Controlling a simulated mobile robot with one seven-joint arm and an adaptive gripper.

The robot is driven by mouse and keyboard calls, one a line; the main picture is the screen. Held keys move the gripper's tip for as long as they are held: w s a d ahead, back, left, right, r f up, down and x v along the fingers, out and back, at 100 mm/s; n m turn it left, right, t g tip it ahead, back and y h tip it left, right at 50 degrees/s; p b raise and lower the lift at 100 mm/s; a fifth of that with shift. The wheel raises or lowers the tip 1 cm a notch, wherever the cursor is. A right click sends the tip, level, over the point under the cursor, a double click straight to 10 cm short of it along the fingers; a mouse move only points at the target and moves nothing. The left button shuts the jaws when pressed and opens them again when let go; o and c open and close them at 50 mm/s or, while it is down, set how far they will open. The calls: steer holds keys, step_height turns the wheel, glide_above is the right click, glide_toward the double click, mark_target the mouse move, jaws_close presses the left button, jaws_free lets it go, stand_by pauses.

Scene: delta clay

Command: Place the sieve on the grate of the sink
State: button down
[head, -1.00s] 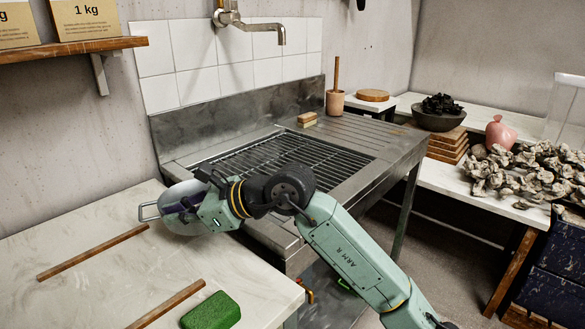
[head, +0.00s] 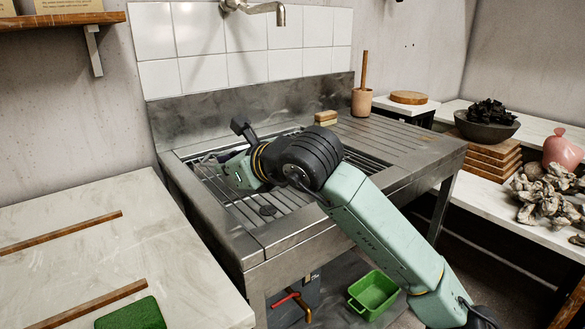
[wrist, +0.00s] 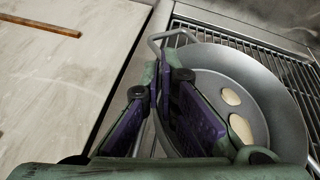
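The sieve (wrist: 268,100) is a round, shallow grey dish with a wire loop handle, and two pale oval spots show inside it. In the wrist view it is over the bars of the grate (wrist: 283,62). My gripper (wrist: 168,82) has its purple-padded fingers on either side of the sieve's near-left rim and looks shut on it. In the head view my gripper (head: 222,165) is low over the left part of the sink grate (head: 222,190), and my arm hides most of the sieve. I cannot tell whether the sieve touches the grate.
The metal sink (head: 215,95) has a raised back panel and a ribbed drainboard (head: 390,140) at right. A brush block (head: 326,117) and a wooden cup (head: 362,101) stand at the back. A pale counter (head: 170,245) with wooden strips and a green sponge (head: 130,315) is at left.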

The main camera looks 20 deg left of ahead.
steer(key=shift+w+d+r, duration=0.15)
steer(key=shift+w+d, duration=0.05)
steer(key=shift+w, duration=0.35)
steer(key=w+p, duration=0.1)
steer(key=w, duration=0.4)
steer(key=w+f+p, duration=0.1)
steer(key=w, duration=0.4)
steer(key=w+p, duration=0.1)
steer(key=w, duration=0.3)
steer(key=shift+w+d+f+p, duration=0.1)
steer(key=shift+w+f+p, duration=0.1)
steer(key=shift+w+p, duration=0.15)
steer(key=f, duration=0.3)
steer(key=shift+w+p, duration=0.4)
steer(key=shift+f, duration=0.3)
steer(key=shift+f, duration=0.15)
steer(key=c, duration=1.8)
jaws_free()
steer(key=b+v, duration=0.2)
steer(key=v, duration=1)
steer(key=shift+s, duration=0.15)
